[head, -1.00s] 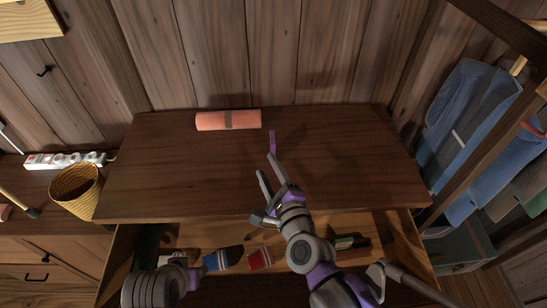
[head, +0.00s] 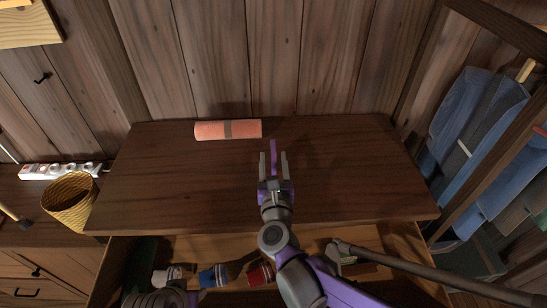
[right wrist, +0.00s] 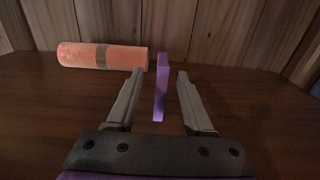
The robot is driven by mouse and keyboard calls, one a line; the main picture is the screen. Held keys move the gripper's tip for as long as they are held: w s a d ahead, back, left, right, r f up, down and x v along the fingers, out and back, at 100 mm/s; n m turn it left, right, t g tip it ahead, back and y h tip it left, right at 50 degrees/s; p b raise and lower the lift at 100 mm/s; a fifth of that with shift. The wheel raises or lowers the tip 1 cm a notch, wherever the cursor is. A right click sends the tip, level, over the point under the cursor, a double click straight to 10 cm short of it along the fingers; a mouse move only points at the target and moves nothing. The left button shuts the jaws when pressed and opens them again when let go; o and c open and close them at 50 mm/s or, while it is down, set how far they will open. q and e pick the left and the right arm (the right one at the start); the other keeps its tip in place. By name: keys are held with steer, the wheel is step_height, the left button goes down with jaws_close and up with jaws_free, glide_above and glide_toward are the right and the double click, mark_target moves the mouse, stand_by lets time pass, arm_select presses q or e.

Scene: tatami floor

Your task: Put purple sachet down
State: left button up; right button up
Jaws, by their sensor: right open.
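The purple sachet (head: 273,148) is thin and stands on its narrow edge on the dark wooden top, near the middle. In the right wrist view the sachet (right wrist: 161,88) shows as a narrow upright strip between my fingers, with gaps on both sides. My right gripper (head: 273,158) is open and points toward the back wall, its fingers on either side of the sachet's near part. The right gripper's fingers (right wrist: 156,80) do not appear to touch it. My left arm shows only at the bottom left; its gripper is not in view.
An orange roll with a grey band (head: 228,130) lies at the back left of the top. Below, an open drawer (head: 318,243) holds several small items. A wicker basket (head: 70,202) and a power strip (head: 60,171) are left. Clothes (head: 465,140) hang right.

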mark_target(274, 160)
steer(key=w, duration=0.3)
steer(key=shift+w+d+f, duration=0.1)
steer(key=shift+w+d, duration=0.05)
steer(key=shift+w, duration=0.1)
jaws_close()
